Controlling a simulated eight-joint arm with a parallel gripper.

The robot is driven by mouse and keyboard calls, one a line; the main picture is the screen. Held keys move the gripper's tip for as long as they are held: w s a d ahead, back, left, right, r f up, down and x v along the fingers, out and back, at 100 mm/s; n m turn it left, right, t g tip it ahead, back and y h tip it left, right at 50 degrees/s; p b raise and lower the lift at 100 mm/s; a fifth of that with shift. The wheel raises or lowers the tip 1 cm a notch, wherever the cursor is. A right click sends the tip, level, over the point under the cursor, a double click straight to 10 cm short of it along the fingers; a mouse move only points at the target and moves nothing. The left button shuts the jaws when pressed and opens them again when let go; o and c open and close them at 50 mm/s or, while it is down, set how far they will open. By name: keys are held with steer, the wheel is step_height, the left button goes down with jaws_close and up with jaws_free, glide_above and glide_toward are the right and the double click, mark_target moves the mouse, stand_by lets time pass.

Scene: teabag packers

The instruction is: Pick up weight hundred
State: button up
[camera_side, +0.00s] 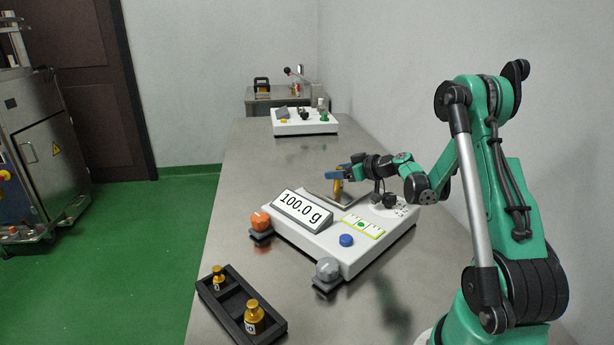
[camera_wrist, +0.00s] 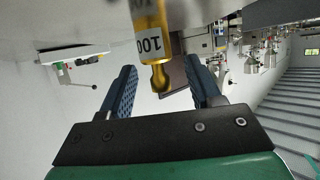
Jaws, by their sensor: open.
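The hundred weight (camera_side: 338,188) is a brass cylinder standing on the metal pan (camera_side: 352,199) of a white balance (camera_side: 345,266). The balance display (camera_side: 304,207) reads 100.0 g. In the wrist view the weight (camera_wrist: 149,38) shows its label "100" and its narrow neck and knob. My gripper (camera_side: 337,174) is at the top of the weight, its blue fingers partly hiding it. In the wrist view my gripper (camera_wrist: 161,70) is open, with the knob in the gap between the two fingers and space on both sides.
A black tray (camera_side: 236,299) with two other brass weights (camera_side: 254,318) lies at the near left. Another white device (camera_side: 305,124) stands farther back. The steel table (camera_side: 255,165) is clear left of the balance.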

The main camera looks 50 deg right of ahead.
steer(key=shift+x, duration=1.2)
jaws_close()
